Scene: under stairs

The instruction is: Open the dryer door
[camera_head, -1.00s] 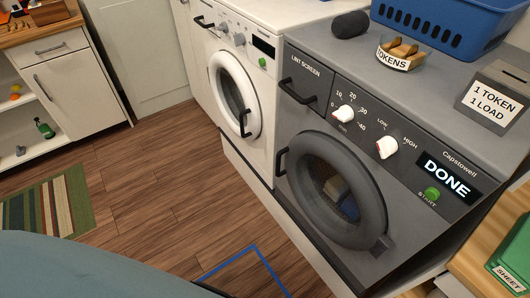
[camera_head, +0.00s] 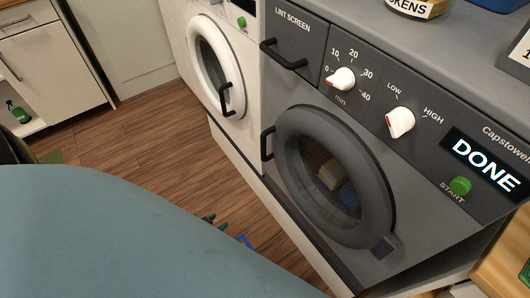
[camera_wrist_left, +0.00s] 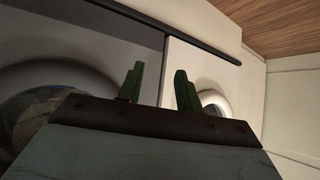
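The grey dryer (camera_head: 290,100) stands at the right in the head view, with its round door (camera_head: 370,170) closed and a black handle (camera_head: 267,143) on the door's left side. Laundry (camera_head: 335,180) shows through the glass. My left gripper (camera_head: 212,218) shows only as small green fingertips low in front of the dryer, past my blue-grey arm, apart from the handle. In the left wrist view its two green fingers (camera_wrist_left: 158,88) are spread with nothing between them, facing the machines; part of the dryer door (camera_wrist_left: 50,75) shows at left. My right gripper is not in view.
The white washer (camera_head: 200,60) with its round door (camera_head: 215,65) stands left of the dryer. A white cabinet (camera_head: 55,60) is at the back left. Wooden floor (camera_head: 150,140) is free in front of the machines. A wooden surface (camera_head: 505,255) is at the lower right.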

